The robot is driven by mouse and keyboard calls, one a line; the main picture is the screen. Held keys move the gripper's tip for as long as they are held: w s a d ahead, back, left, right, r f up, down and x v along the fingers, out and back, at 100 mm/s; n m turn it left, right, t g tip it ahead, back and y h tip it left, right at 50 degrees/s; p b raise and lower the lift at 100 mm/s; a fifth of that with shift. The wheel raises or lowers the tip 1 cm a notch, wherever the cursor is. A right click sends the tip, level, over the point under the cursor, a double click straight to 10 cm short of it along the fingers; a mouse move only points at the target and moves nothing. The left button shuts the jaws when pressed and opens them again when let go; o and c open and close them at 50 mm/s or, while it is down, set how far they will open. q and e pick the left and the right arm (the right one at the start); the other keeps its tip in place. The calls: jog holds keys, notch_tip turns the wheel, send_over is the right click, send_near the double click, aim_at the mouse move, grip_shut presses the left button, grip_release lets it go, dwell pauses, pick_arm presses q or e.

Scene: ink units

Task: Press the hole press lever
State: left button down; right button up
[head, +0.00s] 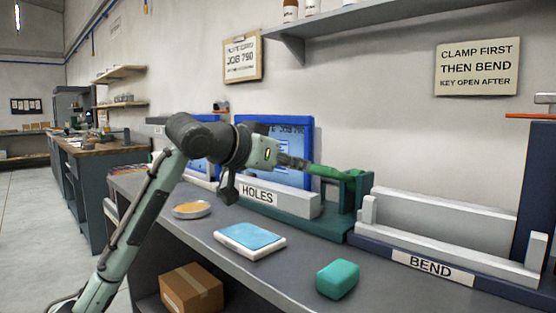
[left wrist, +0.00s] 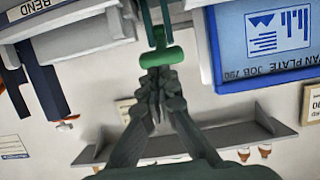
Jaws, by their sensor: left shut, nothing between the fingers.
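The hole press is a green frame (head: 352,200) on a green base with a grey block labelled HOLES (head: 259,194). Its green lever (head: 330,171) reaches left from the top of the frame. My left gripper (head: 303,164) is shut and empty, its fingertips at the left end of the lever. In the left wrist view the picture is upside down. There the green lever grip (left wrist: 162,56) lies across just beyond my closed fingertips (left wrist: 158,78). I cannot tell if they touch. My right gripper is not in view.
The BEND unit (head: 430,264) stands to the right. A blue-framed screen (head: 304,130) is behind the press. On the bench are a teal block (head: 337,279), a light blue pad (head: 250,237) and a bowl (head: 192,210). A cardboard box (head: 192,288) sits below.

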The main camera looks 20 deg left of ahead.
pick_arm(q)
jog(key=shift+v, duration=2.8)
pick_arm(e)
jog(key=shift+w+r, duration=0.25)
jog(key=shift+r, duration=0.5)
